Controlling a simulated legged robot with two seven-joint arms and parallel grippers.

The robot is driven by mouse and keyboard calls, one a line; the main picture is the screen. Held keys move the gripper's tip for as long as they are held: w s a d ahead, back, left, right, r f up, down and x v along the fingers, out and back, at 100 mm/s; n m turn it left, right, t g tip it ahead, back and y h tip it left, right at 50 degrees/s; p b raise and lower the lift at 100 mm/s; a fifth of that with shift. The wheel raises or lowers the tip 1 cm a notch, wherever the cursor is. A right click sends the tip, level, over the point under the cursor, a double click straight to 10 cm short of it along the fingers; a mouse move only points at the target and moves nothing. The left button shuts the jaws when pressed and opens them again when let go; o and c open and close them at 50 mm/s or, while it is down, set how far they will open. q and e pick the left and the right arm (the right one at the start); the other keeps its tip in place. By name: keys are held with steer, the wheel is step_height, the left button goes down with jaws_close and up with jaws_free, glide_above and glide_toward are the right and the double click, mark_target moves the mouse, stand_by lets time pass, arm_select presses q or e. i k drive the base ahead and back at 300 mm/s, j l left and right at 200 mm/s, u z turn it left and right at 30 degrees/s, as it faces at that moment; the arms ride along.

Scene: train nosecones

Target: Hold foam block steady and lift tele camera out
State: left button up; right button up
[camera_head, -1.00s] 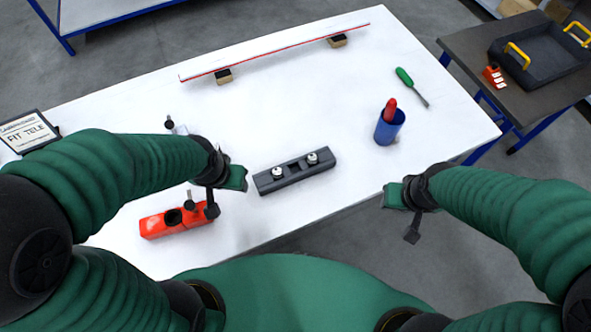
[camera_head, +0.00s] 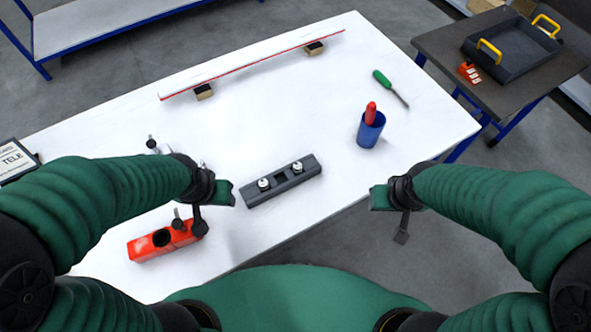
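A dark grey foam block (camera_head: 283,181) lies on the white table in front of me, slanting up to the right. Two silver-and-white round pieces sit in its top, a left one (camera_head: 264,184) and a right one (camera_head: 297,168). I cannot tell which is the tele camera. My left gripper (camera_head: 215,211) is just left of the block in the picture, fingers spread and empty. My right gripper (camera_head: 389,217) is off to the right, past the table's front edge in the picture, fingers spread and empty. Neither appears to touch the block.
A red block (camera_head: 150,246) with a dark hole lies below my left gripper. A blue cup (camera_head: 370,132) holds a red item, with a green screwdriver (camera_head: 386,80) beyond. A long white bar (camera_head: 250,66) rests at the back. A TELE sign (camera_head: 14,161) stands left. The table's middle is clear.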

mark_target(297, 167)
steer(key=i+l+u, duration=0.15)
steer(key=l+u, duration=0.2)
steer(key=i+l+u, duration=0.1)
steer(key=l+u, duration=0.6)
steer(key=l, duration=0.15)
